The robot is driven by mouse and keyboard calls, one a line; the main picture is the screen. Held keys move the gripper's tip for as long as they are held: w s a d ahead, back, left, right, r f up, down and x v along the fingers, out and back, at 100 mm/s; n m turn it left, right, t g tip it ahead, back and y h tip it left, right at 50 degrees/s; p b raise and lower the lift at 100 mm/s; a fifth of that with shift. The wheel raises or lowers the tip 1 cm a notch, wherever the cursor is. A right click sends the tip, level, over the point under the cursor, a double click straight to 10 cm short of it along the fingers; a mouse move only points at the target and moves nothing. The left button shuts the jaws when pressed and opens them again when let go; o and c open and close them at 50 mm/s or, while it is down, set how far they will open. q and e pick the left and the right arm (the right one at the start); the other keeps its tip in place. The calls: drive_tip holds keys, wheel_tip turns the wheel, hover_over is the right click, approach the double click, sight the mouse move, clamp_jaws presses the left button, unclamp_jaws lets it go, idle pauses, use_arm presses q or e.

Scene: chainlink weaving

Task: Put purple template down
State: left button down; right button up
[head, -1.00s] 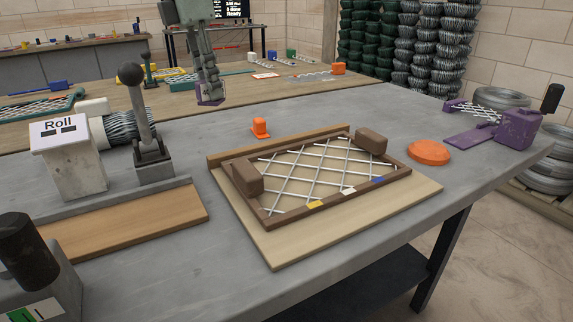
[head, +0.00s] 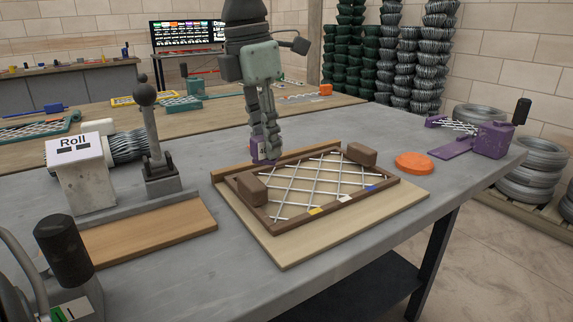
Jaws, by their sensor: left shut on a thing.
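My left gripper (head: 266,154) points down at the back left edge of the wooden board. It is shut on a small purple piece, the purple template (head: 257,148), which is partly covered by the fingers. The template is held just behind the brown frame (head: 330,203); I cannot tell whether it touches the board or table. The frame holds a lattice of crossed wires (head: 315,180). My right gripper is not in view.
The frame lies on a light wooden board (head: 290,255) on the grey table (head: 400,240). An orange disc (head: 414,163) and a purple fixture (head: 494,139) are to the right. A lever (head: 151,120) and a "Roll" box (head: 82,180) stand left.

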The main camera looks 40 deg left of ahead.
sight(288, 186)
use_arm(q)
drive_tip(key=w+f, duration=0.1)
drive_tip(key=w+d, duration=0.1)
drive_tip(key=shift+w+f, duration=0.35)
drive_tip(key=shift+w+d+f, duration=0.2)
drive_tip(key=shift+w+f, duration=0.15)
drive_tip(key=shift+w, duration=0.05)
wheel_tip(288, 186, down, 3)
drive_tip(key=shift+s+f+p, duration=0.1)
drive_tip(key=shift+p, duration=0.25)
drive_tip(key=shift+f, duration=0.3)
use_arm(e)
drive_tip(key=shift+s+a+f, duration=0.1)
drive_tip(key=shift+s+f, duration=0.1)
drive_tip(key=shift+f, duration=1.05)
use_arm(q)
drive_tip(key=shift+f, duration=0.1)
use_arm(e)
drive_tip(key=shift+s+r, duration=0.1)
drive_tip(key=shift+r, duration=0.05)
